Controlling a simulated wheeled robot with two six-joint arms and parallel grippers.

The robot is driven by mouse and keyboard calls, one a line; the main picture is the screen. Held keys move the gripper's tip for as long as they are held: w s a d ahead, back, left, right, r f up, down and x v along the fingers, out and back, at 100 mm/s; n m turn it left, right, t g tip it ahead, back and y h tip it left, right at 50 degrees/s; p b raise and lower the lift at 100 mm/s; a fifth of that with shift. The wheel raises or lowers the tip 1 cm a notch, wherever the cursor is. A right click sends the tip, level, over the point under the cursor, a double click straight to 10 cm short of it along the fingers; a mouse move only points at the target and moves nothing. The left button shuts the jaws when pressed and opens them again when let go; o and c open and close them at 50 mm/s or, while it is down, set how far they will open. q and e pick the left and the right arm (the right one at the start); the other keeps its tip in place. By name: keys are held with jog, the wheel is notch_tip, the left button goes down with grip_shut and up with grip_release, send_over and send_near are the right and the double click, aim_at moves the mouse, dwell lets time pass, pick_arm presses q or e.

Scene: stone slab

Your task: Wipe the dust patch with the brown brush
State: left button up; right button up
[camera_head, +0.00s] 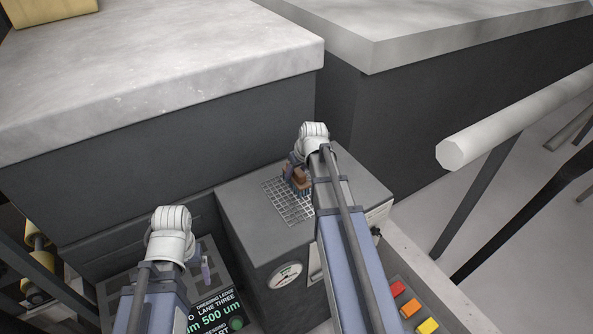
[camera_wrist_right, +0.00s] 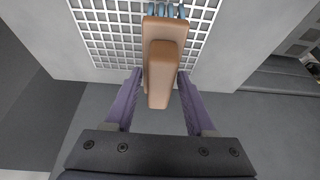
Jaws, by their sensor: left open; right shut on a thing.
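The brown brush (camera_head: 299,178) has a block-shaped body and blue bristles. It is over the white grid on top of the grey box, and its handle also shows in the right wrist view (camera_wrist_right: 162,75). My right gripper (camera_head: 290,167) is shut on the brush handle, with its purple fingers on either side. I cannot tell whether the bristles touch the grid. My left gripper (camera_head: 205,267) is open and empty, low at the left near the dark display panel. I cannot make out a dust patch in either view.
The white grid (camera_head: 279,205) lies on the grey box (camera_head: 240,203), which has a round gauge (camera_head: 285,275) on its front. Large stone slabs (camera_head: 150,70) stand behind. Coloured blocks (camera_head: 411,308) sit at lower right, and a thick pale bar (camera_head: 500,120) crosses at right.

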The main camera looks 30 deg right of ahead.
jog(key=shift+r+p, duration=1.55)
jog(key=shift+r, duration=0.05)
jog(key=shift+f, duration=0.1)
jog(key=shift+s, duration=0.1)
